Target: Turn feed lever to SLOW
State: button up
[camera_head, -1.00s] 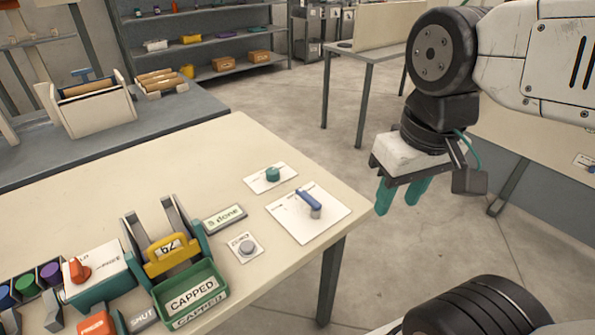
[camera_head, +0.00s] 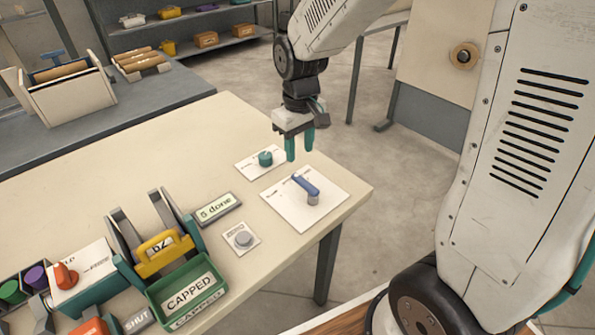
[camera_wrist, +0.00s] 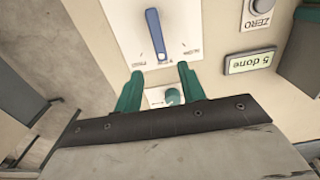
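The feed lever (camera_head: 306,186) is a blue bar with a grey round end on a white plate (camera_head: 328,204), near the table's right corner. The right label seems to read SLOW; the left is too blurred to be sure. My gripper (camera_head: 300,153) points down above the table's far edge, behind the lever and apart from it. In the wrist view my gripper (camera_wrist: 160,80) has its green fingers apart, with nothing held.
A teal knob (camera_head: 265,158) on a small plate lies beside the lever plate, close to my fingers. A grey ZERO button (camera_head: 243,239), a "5 done" sign (camera_head: 218,208) and a green CAPPED bin (camera_head: 188,290) stand to the left. The table's near right part is clear.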

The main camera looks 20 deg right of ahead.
aim_at(298, 177)
jog(key=shift+w+a+f, duration=0.1)
jog(key=shift+w+f, duration=0.15)
jog(key=shift+f, duration=0.6)
notch_tip(298, 177, down, 7)
jog(key=shift+r, duration=0.1)
grip_shut()
